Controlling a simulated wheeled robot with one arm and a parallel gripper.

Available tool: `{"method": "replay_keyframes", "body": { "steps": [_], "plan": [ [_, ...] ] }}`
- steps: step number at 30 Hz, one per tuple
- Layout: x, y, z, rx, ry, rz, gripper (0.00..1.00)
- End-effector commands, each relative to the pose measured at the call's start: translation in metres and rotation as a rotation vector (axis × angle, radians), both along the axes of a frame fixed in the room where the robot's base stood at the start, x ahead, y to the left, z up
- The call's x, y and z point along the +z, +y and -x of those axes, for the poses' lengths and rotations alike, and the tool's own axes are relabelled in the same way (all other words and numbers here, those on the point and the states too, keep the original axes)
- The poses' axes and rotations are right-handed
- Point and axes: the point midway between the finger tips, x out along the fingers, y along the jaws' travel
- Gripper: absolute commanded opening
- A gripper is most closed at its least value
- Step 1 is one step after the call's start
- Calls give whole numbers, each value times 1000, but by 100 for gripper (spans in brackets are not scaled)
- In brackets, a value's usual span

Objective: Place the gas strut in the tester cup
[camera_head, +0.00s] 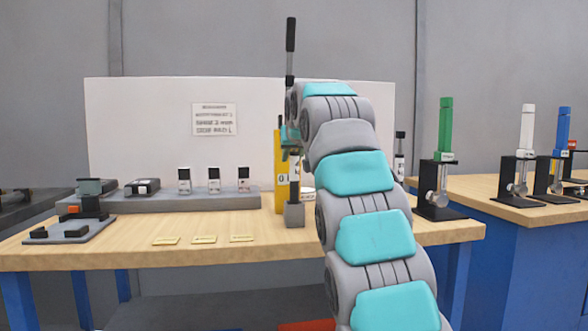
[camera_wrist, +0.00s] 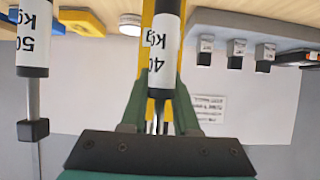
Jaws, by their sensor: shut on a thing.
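My gripper (camera_wrist: 160,92) is shut on a black gas strut (camera_wrist: 163,48) with a white label reading 40 kg. The wrist view is upside down, so the labelled black body hangs below the fingers. In the head view my gripper (camera_head: 290,138) is beside a yellow post (camera_head: 280,160), partly hidden by my arm. A small grey block (camera_head: 294,216), which looks like the tester cup, stands on the table below the gripper. The strut's lower end leaves the top of the wrist view. I cannot tell whether it is inside the cup or above it.
A 50 kg strut (camera_wrist: 33,45) stands close beside the held one. A tall black handle (camera_head: 290,35) on a thin rod rises above the gripper. Green, white and blue cylinders stand at right.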

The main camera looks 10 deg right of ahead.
Motion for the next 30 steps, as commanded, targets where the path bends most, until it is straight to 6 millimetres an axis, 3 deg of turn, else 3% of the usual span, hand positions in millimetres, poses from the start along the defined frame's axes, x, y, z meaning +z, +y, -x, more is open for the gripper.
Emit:
{"method": "replay_keyframes", "body": {
  "steps": [1, 13, 14, 21, 30],
  "plan": [
    [-8, 0, -3, 0, -1, 0, 0],
    [-11, 0, -4, 0, 0, 0, 0],
    [-10, 0, -4, 0, 0, 0, 32],
    [-10, 0, -4, 0, 1, 0, 59],
    [-9, 0, -4, 0, 2, 0, 59]
  ]
}}
